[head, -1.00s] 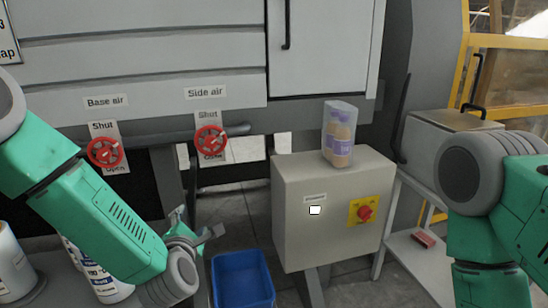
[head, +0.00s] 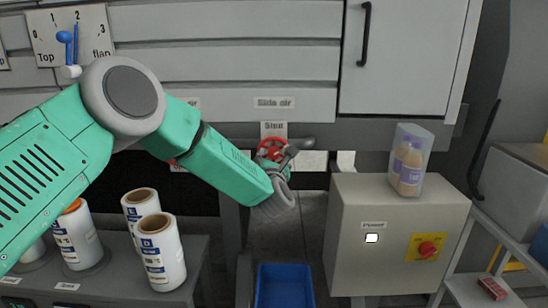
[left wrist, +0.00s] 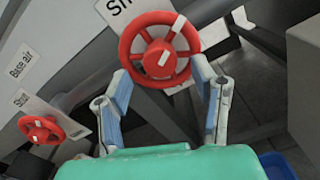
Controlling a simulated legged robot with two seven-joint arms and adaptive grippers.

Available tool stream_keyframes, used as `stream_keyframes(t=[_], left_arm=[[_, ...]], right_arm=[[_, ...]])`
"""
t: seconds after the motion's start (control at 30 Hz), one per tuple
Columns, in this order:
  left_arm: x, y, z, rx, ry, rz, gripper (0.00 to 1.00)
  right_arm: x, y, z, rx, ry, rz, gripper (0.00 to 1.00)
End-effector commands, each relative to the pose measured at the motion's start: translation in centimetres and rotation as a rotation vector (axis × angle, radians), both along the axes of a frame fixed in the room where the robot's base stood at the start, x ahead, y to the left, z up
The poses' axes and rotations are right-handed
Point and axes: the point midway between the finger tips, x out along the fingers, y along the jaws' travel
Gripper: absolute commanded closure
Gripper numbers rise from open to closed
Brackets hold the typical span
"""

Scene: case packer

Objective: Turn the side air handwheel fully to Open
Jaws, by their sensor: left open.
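The red side air handwheel (head: 271,149) sits below the "Side air" label (head: 274,103), with a "Shut" plate (head: 274,126) just above it. In the left wrist view the handwheel (left wrist: 160,54) faces me, with a white mark on its upper right rim. My left gripper (head: 287,153) is at the wheel and covers its lower right part in the head view. In the left wrist view the left gripper (left wrist: 161,75) is open, its fingers at either side of the wheel's lower part. I cannot tell whether they touch it. The "Open" end of the plate is hidden. My right gripper is out of view.
The base air handwheel (left wrist: 41,130) is at lower left in the wrist view. A grey control box (head: 394,245) with a bottle pack (head: 408,160) on top stands right of the wheel. A blue bin (head: 285,287) is below. Several label rolls (head: 161,252) stand at left.

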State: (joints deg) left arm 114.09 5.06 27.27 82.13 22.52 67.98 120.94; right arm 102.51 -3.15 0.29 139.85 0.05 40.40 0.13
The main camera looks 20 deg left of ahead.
Motion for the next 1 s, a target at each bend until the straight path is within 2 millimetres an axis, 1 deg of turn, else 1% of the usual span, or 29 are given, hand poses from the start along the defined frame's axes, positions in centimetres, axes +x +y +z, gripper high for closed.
stream_keyframes(t=[0.1,0.2,0.5,0.53,0.57,0.6,0.67,1.0], left_arm=[[1.2,0.3,0.0,0.000,-0.001,0.000,0.47],[1.7,0.5,0.0,0.001,0.001,-0.001,0.47],[2.0,0.6,0.0,0.001,0.001,-0.001,0.47],[2.0,0.6,0.0,0.001,0.001,-0.001,0.51],[2.0,0.6,0.0,0.001,0.001,-0.001,0.61],[2.0,0.6,0.0,0.001,0.001,-0.001,0.76],[2.0,0.6,0.0,0.001,0.001,-0.001,0.97],[1.9,0.5,0.0,0.025,0.008,-0.001,0.96]], right_arm=[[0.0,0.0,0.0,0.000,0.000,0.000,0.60],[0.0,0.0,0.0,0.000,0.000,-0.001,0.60],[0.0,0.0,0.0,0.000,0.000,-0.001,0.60],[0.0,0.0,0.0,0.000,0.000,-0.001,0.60],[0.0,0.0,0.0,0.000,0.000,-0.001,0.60],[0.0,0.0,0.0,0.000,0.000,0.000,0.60],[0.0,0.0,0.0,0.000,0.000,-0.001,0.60],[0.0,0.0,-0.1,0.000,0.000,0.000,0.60]])
